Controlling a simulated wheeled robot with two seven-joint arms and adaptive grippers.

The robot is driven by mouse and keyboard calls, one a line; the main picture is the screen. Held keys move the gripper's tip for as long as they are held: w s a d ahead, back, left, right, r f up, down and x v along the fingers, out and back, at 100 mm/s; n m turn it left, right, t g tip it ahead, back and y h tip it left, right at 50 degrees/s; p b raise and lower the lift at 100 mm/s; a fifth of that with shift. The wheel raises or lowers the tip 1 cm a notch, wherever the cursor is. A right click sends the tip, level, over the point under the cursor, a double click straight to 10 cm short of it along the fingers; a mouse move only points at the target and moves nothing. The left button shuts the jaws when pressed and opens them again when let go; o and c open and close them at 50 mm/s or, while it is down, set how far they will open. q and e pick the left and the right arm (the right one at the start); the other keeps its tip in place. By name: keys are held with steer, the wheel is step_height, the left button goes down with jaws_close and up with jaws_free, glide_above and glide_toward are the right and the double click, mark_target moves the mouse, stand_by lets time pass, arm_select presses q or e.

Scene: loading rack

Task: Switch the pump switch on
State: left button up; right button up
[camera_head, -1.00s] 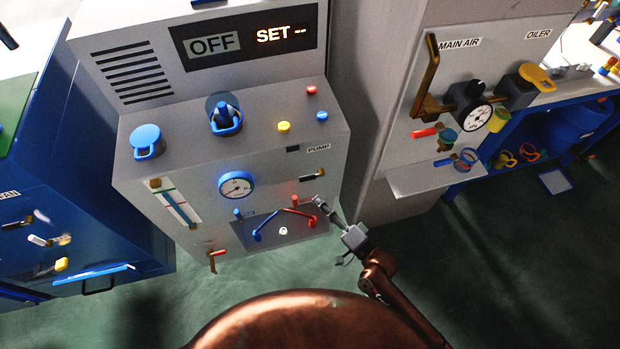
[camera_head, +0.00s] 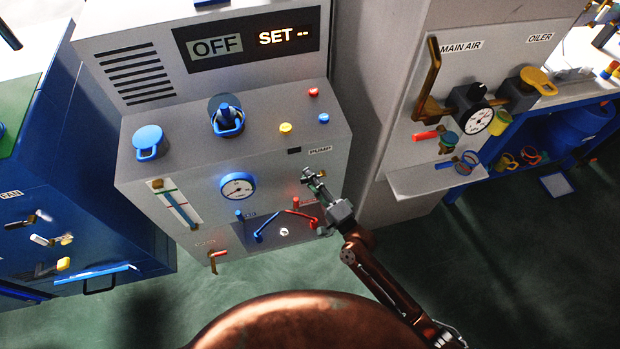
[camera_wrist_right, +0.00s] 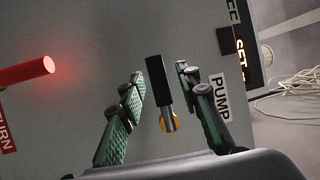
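The pump switch (camera_wrist_right: 167,122) shows in the right wrist view as a short metal lever with a yellowish ring, beside a black block. The PUMP label (camera_wrist_right: 221,98) is to its right. My right gripper (camera_wrist_right: 162,102) is open, with one green-padded finger on each side of the switch; I see gaps between the fingers and the lever. In the head view the right gripper (camera_head: 313,181) is at the front of the grey machine, just below the PUMP label (camera_head: 320,149), and largely covers the switch. My left gripper is not in view.
The grey machine's display (camera_head: 250,42) reads OFF and SET --. A red pipe stub (camera_wrist_right: 28,80) is left of the fingers in the wrist view. The main air panel (camera_head: 455,90) stands to the right.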

steer(key=shift+c, duration=0.3)
jaws_close()
stand_by(0.3)
